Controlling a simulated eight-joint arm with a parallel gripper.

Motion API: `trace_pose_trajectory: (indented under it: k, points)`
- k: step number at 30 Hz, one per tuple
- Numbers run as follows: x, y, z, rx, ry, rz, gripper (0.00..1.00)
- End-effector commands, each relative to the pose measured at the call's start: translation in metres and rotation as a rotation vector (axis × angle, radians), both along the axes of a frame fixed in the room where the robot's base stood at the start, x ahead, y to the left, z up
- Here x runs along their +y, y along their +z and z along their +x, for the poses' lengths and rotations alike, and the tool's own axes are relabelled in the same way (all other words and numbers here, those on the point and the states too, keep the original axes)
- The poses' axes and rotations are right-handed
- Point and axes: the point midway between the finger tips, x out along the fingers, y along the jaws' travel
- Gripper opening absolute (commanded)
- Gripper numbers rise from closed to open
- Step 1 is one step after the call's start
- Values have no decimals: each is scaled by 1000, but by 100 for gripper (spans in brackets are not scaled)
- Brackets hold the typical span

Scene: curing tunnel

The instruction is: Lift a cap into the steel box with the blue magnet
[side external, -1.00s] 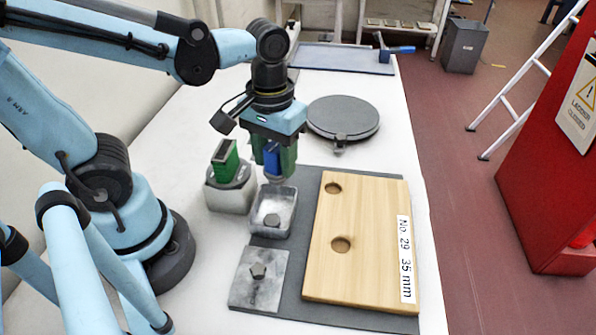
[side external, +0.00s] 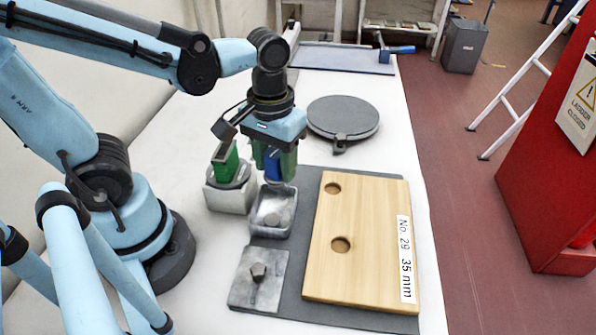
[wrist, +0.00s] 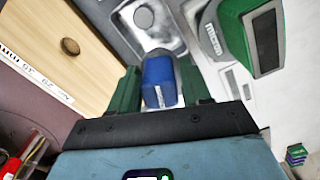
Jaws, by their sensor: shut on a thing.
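My gripper (side external: 274,158) is shut on the blue magnet (side external: 272,167), which points down between the green fingers. The magnet also shows in the wrist view (wrist: 158,80), with a dark rounded end. The small open steel box (side external: 287,193) is below the magnet, on the grey mat. A grey cap (side external: 271,221) lies inside it; it also shows in the wrist view (wrist: 143,17). Another cap (side external: 258,270) sits on a flat metal plate (side external: 240,292) in front of the box. I cannot tell whether anything clings to the magnet's end.
A green-topped device (side external: 225,165) stands on a grey block (side external: 225,200) left of the box. A wooden board (side external: 365,230) with two round holes lies on the mat (side external: 290,307) to the right. A dark round disc (side external: 343,115) is behind.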

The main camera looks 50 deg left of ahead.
Motion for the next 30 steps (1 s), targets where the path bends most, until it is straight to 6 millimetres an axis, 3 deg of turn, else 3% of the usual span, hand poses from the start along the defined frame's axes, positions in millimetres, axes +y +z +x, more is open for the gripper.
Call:
trace_pose_trajectory:
  k: [30]
  points:
    - [0, -36, -2, 0, 0, 0, 11]
